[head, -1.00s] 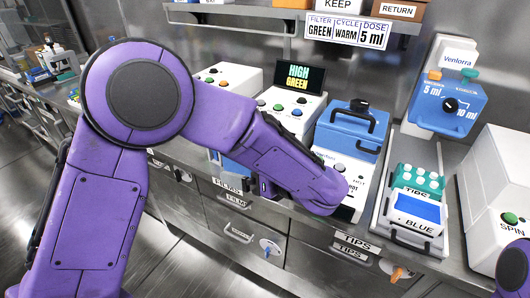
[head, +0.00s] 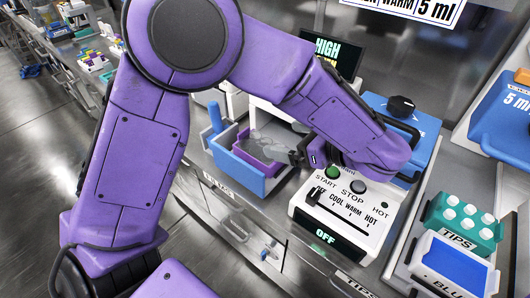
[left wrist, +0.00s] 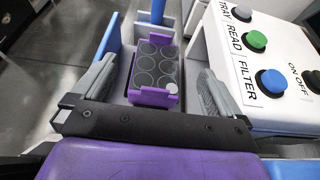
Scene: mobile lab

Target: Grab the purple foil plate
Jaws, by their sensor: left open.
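The purple foil plate (head: 258,168) has a grey top and sits in a blue tray (head: 222,152) in the head view. In the left wrist view the plate (left wrist: 153,97) shows round wells and a white round spot at its near right corner. My left gripper (head: 300,150) is beside the plate, on its right in the head view. In the left wrist view my left gripper (left wrist: 156,88) is open, with one finger on each side of the plate and visible gaps. Nothing is held. My right gripper is not in view.
A white instrument with TRAY, READ and FILTER buttons (left wrist: 262,60) stands close to the right finger. A white heater with a COOL/WARM/HOT slider (head: 340,208) stands right of the gripper. A teal tips rack (head: 462,222) and a blue-topped box (head: 452,268) are farther right.

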